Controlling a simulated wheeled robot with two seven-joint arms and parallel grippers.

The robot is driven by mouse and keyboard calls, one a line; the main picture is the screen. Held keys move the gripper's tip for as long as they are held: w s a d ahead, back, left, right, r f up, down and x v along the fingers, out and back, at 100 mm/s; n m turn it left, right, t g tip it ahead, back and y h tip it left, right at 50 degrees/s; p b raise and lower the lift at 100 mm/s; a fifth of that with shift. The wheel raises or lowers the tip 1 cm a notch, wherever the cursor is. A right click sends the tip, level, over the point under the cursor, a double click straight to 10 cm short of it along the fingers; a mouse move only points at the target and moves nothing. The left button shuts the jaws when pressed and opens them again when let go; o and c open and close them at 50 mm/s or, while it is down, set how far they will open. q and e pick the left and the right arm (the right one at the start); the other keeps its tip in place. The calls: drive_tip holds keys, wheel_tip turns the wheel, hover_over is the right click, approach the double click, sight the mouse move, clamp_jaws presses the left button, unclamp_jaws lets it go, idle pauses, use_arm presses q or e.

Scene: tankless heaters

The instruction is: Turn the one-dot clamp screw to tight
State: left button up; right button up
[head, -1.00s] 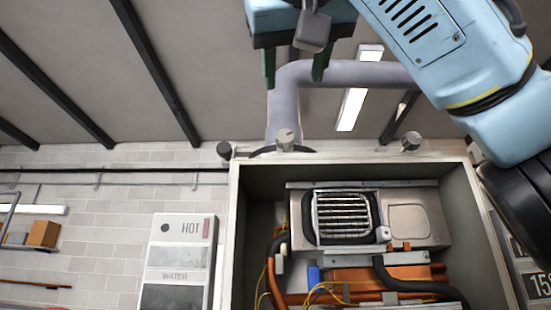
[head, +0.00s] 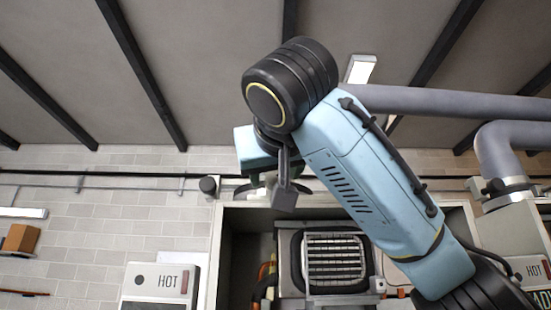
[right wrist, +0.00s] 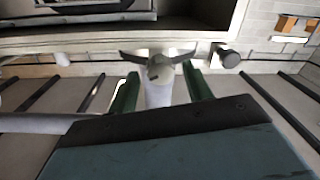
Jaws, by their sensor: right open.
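In the head view my right gripper (head: 272,186) is at the heater box's top edge, and my own arm hides the screw. My left gripper is not in view.
The open heater box (head: 228,250) holds a grille (head: 335,260). A dark cylinder (head: 208,185) stands at its top left, and another small fitting (right wrist: 62,59) shows in the wrist view. A grey pipe (head: 440,102) runs above; another clamped elbow (head: 500,150) is at right.

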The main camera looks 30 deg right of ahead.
drive_tip(key=shift+w+d, duration=0.1)
drive_tip(key=shift+w, duration=0.25)
drive_tip(key=shift+s, duration=0.1)
